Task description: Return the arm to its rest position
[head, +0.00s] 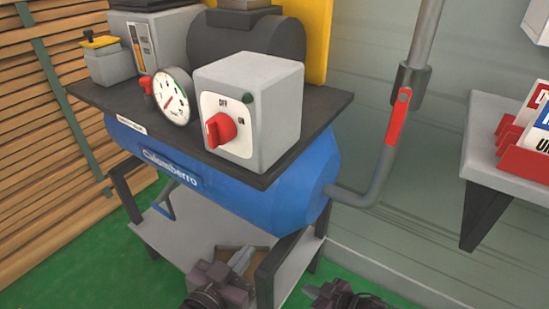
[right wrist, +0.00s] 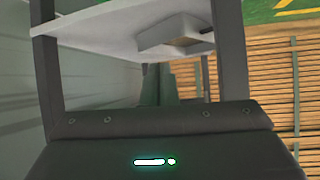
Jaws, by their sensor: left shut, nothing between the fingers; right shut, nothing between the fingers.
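My left gripper (head: 243,260) is at the bottom middle of the head view, in front of the stand's lower shelf. It is shut with nothing in it. My right gripper (head: 338,294) is low at the bottom edge of the head view, to the right of the stand's leg, partly cut off. It is shut and empty. Neither gripper is seen holding any part of the machine.
A blue tank (head: 230,185) carries a control box (head: 275,85) with a red knob (head: 220,129) and a gauge (head: 177,97). A pipe with a red lever (head: 398,117) rises behind. A grey wall shelf (head: 490,160) is at right. A pale lower shelf (right wrist: 110,30) shows in the right wrist view.

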